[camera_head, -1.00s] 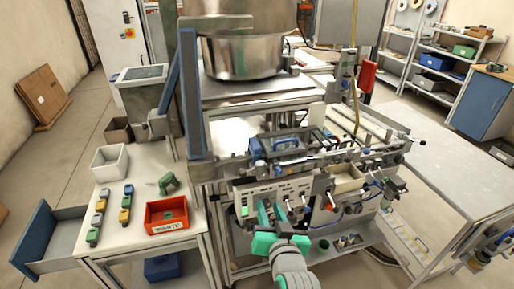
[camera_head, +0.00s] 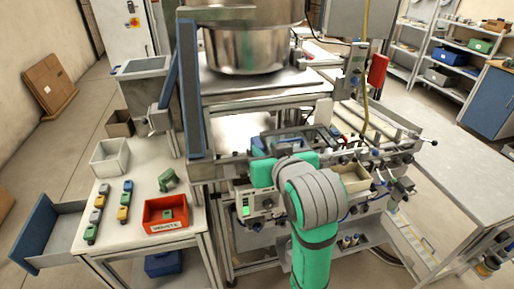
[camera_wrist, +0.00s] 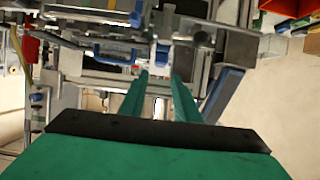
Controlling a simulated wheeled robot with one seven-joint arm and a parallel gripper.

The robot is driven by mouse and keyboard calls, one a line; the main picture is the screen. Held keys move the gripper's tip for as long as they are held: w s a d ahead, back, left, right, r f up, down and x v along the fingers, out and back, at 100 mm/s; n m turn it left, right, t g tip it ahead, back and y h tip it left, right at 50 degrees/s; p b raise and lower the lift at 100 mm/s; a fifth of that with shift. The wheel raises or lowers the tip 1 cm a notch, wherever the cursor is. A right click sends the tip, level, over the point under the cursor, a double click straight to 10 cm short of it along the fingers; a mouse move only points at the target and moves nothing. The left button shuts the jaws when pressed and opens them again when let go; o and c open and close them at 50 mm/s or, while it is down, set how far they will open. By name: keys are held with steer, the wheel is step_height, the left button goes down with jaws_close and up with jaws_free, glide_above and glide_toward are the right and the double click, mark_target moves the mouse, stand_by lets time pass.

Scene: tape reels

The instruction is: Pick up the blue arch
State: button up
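A blue arch-shaped piece (camera_head: 284,138) sits on the machine, behind my gripper in the head view. A blue arch-like form (camera_wrist: 115,54) also shows in the wrist view, left of the fingertips; I take it for the same piece. My gripper (camera_wrist: 158,78) has two green fingers, apart, with nothing seen between them. In the head view my gripper (camera_head: 280,168) is in front of the machine, just nearer than the blue piece, and its fingertips are largely hidden. My wrist and arm cover part of the machine's front.
A large steel bowl (camera_head: 246,48) stands above the machine. A blue upright post (camera_head: 190,90) rises left of it. The left table (camera_head: 137,238) carries a red bin (camera_head: 166,222), a white bin (camera_head: 109,158) and several small blocks. A beige tray (camera_head: 352,184) is right of my wrist.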

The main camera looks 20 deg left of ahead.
mark_target(258, 143)
steer(key=shift+x, duration=4.3)
steer(key=shift+f, duration=0.2)
jaws_close()
